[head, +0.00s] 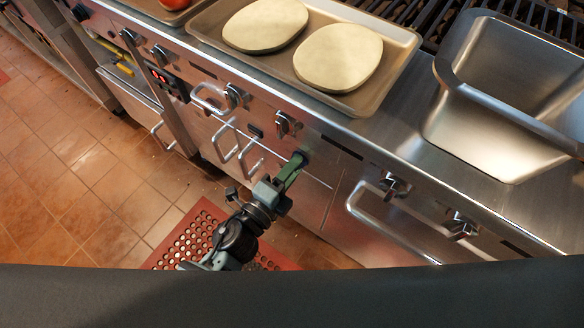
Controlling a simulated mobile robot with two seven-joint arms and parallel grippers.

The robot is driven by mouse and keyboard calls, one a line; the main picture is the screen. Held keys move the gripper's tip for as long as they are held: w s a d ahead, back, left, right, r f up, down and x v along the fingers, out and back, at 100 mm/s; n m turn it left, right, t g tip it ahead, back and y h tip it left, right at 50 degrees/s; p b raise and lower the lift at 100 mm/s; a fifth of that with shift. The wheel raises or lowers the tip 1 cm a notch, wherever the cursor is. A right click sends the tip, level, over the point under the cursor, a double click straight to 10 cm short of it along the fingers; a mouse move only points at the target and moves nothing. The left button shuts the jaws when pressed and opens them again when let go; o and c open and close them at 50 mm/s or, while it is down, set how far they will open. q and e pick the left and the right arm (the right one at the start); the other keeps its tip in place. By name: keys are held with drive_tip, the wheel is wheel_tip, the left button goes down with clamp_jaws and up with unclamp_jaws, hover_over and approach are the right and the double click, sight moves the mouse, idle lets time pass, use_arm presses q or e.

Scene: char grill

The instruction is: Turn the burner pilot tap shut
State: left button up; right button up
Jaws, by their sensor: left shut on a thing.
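My left gripper (293,170) reaches up from below to the front panel of the steel range. It is shut at a small dark tap (304,157) on that panel. The fingers cover much of the tap, so its turn angle is hard to tell. A greenish strip shows along the fingers; I cannot tell if it is part of the gripper or of the tap. My right gripper is not in view.
Metal knobs (286,124) and (394,186) stick out on either side along the panel. A bar handle (362,212) is to the right. Above are a tray (392,38) with two pale flat rounds and a steel pan (478,125). A red perforated mat (190,238) lies on the tiled floor.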

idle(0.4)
use_arm(q)
drive_tip(key=o, duration=1)
drive_tip(key=shift+c, duration=0.2)
drive_tip(key=shift+s, duration=0.1)
drive_tip(key=v, duration=0.7)
drive_tip(key=shift+s+a, duration=0.25)
